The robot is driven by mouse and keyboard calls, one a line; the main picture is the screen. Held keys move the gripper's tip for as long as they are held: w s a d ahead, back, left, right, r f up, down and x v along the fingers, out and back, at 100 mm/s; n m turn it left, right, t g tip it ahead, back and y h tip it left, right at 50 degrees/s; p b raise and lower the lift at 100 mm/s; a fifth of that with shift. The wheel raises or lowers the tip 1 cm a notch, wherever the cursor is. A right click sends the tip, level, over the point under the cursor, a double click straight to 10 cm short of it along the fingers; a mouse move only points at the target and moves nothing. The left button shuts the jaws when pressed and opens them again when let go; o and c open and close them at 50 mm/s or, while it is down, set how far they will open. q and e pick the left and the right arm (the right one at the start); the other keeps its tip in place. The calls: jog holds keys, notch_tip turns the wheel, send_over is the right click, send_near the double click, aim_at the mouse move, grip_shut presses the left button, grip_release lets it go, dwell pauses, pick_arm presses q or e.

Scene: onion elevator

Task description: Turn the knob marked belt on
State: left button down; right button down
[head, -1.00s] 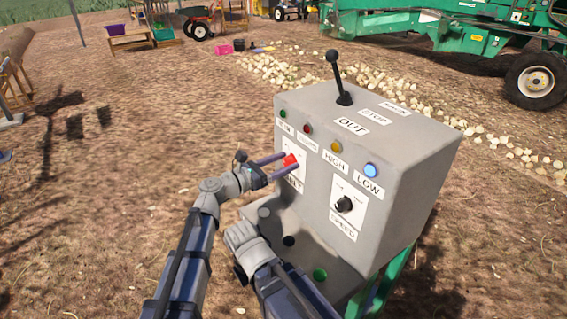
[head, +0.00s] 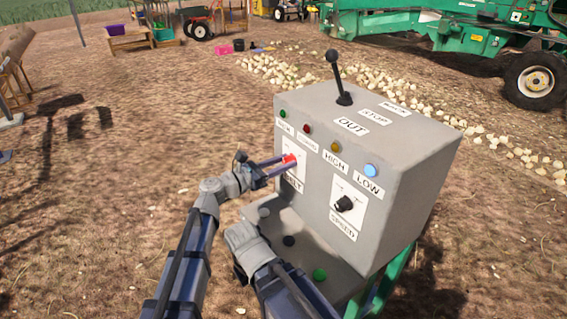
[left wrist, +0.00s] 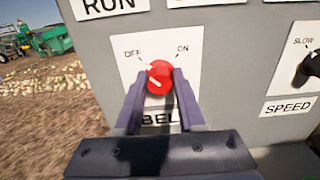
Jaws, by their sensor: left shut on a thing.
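The red belt knob (head: 289,159) sits on a white plate on the left of the grey control box's front. In the left wrist view the red knob (left wrist: 159,76) has a white line slanting to the upper left, on the OFF side; ON is printed at the upper right of the plate (left wrist: 190,63). My left gripper (left wrist: 160,85) is shut on the knob, one finger on each side. The fingers cover part of the BELT label (left wrist: 158,117). My right arm's wrist shows low in front of the box, but its gripper cannot be made out.
The grey box (head: 400,165) also has a black speed knob (head: 344,203) to the right, several coloured lamps above, and a black lever (head: 338,76) on top. A ledge with a green button (head: 319,274) juts out below. Open ground lies to the left.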

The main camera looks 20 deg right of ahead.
pick_arm(q)
jog(key=shift+m, duration=0.3)
jog(key=m, duration=1.7)
jog(key=shift+s+f, duration=0.2)
jog(key=shift+m, duration=0.3)
jog(key=c, duration=0.5)
grip_release()
jog(key=v, duration=0.7)
jog(key=shift+a, duration=0.35)
jog(key=shift+s, duration=0.15)
